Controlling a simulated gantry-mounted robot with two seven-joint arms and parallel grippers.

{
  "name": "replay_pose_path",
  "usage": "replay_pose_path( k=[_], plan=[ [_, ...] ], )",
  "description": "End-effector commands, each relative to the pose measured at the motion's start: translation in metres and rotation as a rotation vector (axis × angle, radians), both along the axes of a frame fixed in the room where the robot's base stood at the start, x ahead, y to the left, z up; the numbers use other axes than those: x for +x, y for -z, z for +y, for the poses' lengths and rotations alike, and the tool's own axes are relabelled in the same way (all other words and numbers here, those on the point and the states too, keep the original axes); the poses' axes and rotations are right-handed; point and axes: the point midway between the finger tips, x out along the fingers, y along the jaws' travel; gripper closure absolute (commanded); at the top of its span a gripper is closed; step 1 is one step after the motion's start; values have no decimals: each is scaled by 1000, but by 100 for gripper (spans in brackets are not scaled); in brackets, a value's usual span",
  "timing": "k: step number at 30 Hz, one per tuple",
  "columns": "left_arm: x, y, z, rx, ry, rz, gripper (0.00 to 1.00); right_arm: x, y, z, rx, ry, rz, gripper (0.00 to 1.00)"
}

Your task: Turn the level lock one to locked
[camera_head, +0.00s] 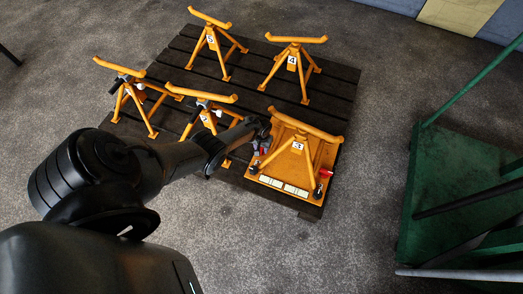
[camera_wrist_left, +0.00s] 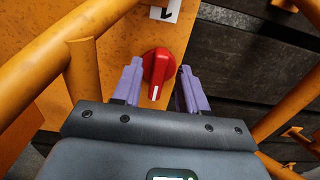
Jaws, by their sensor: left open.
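The red lock knob (camera_wrist_left: 157,70), with a white line on its grip, sits on an orange plate (camera_wrist_left: 115,50) beside a white label (camera_wrist_left: 166,12) reading 1. In the left wrist view, the purple fingers of my left gripper (camera_wrist_left: 157,85) are open, one on each side of the knob. I cannot tell whether they touch it. In the head view, my left gripper (camera_head: 260,145) is at the left edge of the orange plate (camera_head: 290,165), and the knob is mostly hidden. My right gripper does not show.
Several orange stands (camera_head: 293,62) are on the dark slatted pallet (camera_head: 340,85). A tube frame rises over the plate, with a label 3 (camera_head: 297,146). A second red handle (camera_head: 326,173) is at the plate's right side. A green trolley (camera_head: 450,170) stands at right.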

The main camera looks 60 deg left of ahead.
Motion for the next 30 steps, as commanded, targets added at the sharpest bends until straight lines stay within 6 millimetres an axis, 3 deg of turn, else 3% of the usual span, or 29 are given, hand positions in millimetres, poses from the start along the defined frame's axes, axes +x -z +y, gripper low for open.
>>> replay_pose_path(
  k=[14,16,23,30],
  plan=[
    [0,8,0,0,0,0,57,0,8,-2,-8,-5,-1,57],
    [0,8,0,0,0,0,64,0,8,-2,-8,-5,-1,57],
    [0,8,0,0,0,0,99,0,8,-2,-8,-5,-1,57],
    [0,8,0,0,5,0,100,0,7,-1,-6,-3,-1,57]
  ],
)
